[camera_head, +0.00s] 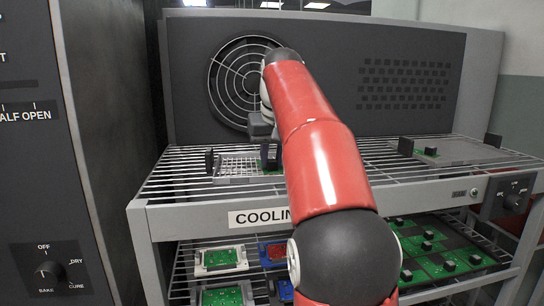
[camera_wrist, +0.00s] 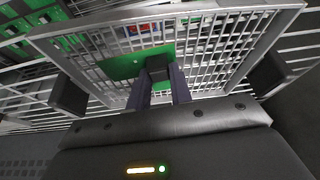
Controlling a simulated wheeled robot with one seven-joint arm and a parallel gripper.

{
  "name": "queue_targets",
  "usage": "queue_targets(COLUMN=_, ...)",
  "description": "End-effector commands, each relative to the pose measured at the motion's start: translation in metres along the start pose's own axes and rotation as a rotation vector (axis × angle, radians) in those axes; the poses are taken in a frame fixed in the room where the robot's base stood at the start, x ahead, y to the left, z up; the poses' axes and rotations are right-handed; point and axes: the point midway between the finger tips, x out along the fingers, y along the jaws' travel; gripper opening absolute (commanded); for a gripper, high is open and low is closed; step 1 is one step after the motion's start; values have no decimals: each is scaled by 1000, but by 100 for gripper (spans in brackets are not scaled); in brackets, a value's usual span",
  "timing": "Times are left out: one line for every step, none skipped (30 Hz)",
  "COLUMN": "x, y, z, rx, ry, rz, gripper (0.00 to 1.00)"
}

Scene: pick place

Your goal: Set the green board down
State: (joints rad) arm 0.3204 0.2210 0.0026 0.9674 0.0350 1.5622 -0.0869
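The green board (camera_wrist: 124,67) with a black block (camera_wrist: 157,63) on top shows in the wrist view. My gripper (camera_wrist: 160,76) has one finger on each side of that block and appears shut on it. The board is over the mesh floor of a grey-rimmed tray (camera_wrist: 68,30); I cannot tell whether it touches the mesh. In the head view my gripper (camera_head: 270,152) is low over the left tray (camera_head: 236,167) on the rack's top shelf. Only a small piece of the green board (camera_head: 272,167) shows there, because my arm hides the rest.
The wire rack (camera_head: 177,180) has a "COOLING" label and a fan panel (camera_head: 200,50) behind. Another tray (camera_head: 465,150) with a small green board (camera_head: 430,151) sits at the right. Framed boards (camera_head: 221,258) fill the lower shelf. A dark cabinet (camera_head: 110,120) stands close on the left.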

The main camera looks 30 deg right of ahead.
Motion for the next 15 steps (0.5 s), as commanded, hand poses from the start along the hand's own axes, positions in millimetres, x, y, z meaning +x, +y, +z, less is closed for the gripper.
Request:
queue_targets(x=0, y=0, z=0, rx=0, ry=0, rz=0, gripper=27)
queue_targets(x=0, y=0, z=0, rx=0, ry=0, rz=0, gripper=31)
queue_targets(x=0, y=0, z=0, rx=0, ry=0, rz=0, gripper=37)
queue_targets(x=0, y=0, z=0, rx=0, ry=0, rz=0, gripper=40)
queue_targets(x=0, y=0, z=0, rx=0, ry=0, rz=0, gripper=43)
queue_targets(x=0, y=0, z=0, rx=0, ry=0, rz=0, gripper=43)
queue_targets(x=0, y=0, z=0, rx=0, ry=0, rz=0, gripper=43)
queue_targets(x=0, y=0, z=0, rx=0, ry=0, rz=0, gripper=43)
queue_targets(x=0, y=0, z=0, rx=0, ry=0, rz=0, gripper=43)
queue_targets(x=0, y=0, z=0, rx=0, ry=0, rz=0, gripper=43)
queue_targets(x=0, y=0, z=0, rx=0, ry=0, rz=0, gripper=43)
queue_targets(x=0, y=0, z=0, rx=0, ry=0, rz=0, gripper=43)
queue_targets(x=0, y=0, z=0, rx=0, ry=0, rz=0, gripper=43)
queue_targets(x=0, y=0, z=0, rx=0, ry=1, rz=0, gripper=43)
queue_targets(x=1, y=0, z=0, rx=0, ry=1, rz=0, gripper=43)
